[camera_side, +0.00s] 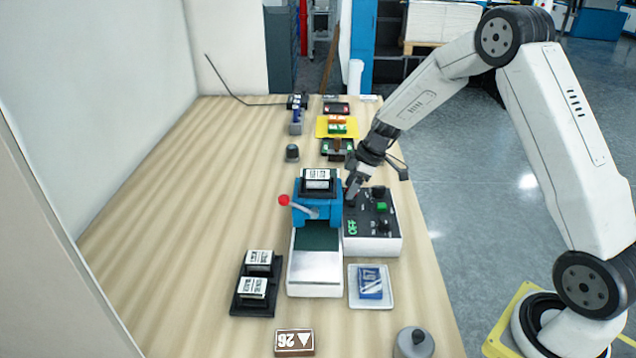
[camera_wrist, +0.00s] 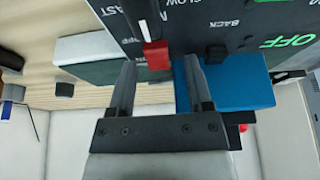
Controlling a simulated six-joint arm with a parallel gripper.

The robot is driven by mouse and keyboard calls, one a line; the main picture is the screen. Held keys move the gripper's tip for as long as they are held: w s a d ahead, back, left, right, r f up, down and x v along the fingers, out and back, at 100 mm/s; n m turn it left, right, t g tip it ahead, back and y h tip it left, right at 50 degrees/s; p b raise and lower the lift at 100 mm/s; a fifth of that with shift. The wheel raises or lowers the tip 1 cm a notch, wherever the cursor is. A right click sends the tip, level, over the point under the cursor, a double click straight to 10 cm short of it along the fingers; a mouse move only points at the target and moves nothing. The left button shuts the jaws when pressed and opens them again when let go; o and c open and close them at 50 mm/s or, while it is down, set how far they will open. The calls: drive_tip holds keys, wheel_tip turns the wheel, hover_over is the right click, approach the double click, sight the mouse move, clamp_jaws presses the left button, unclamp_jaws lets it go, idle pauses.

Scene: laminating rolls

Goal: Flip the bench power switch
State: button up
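The control box (camera_side: 392,243) has a black top panel with several small controls and a green OFF reading, at the right of the bench in the side view. In the wrist view the panel (camera_wrist: 180,20) fills the top, with a red switch (camera_wrist: 156,54), a black switch (camera_wrist: 215,52) and the green OFF reading (camera_wrist: 290,40). Which one is the bench power switch I cannot tell for sure. My gripper (camera_side: 351,194) is at the panel's far left corner. In the wrist view its fingers (camera_wrist: 160,68) are apart, with the red switch between their tips; contact is unclear.
A blue press (camera_side: 318,208) with a red-knobbed lever stands just left of the box. A white dish (camera_side: 371,300) with a blue pack, a black tray (camera_side: 240,300) and a brown block (camera_side: 294,342) lie in front. The bench's left side is clear.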

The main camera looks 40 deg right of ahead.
drive_tip(key=shift+r, duration=0.1)
drive_tip(key=v, duration=0.7)
drive_tip(key=shift+r, duration=0.25)
drive_tip(key=shift+s+d, duration=0.1)
drive_tip(key=shift+s, duration=0.1)
idle(0.3)
drive_tip(key=s+a+m, duration=0.1)
drive_tip(key=s+a, duration=0.1)
drive_tip(key=s+a+m+h, duration=0.1)
drive_tip(key=s+a+m, duration=0.1)
drive_tip(key=s, duration=0.1)
drive_tip(key=s+a+f+m+g, duration=0.1)
drive_tip(key=s+a, duration=0.2)
drive_tip(key=shift+s+h, duration=0.15)
drive_tip(key=shift+h, duration=0.25)
drive_tip(key=s+a+f+m+h, duration=0.1)
drive_tip(key=s+a+m, duration=0.4)
drive_tip(key=s, duration=0.6)
drive_tip(key=shift+f, duration=0.35)
drive_tip(key=shift+s, duration=0.1)
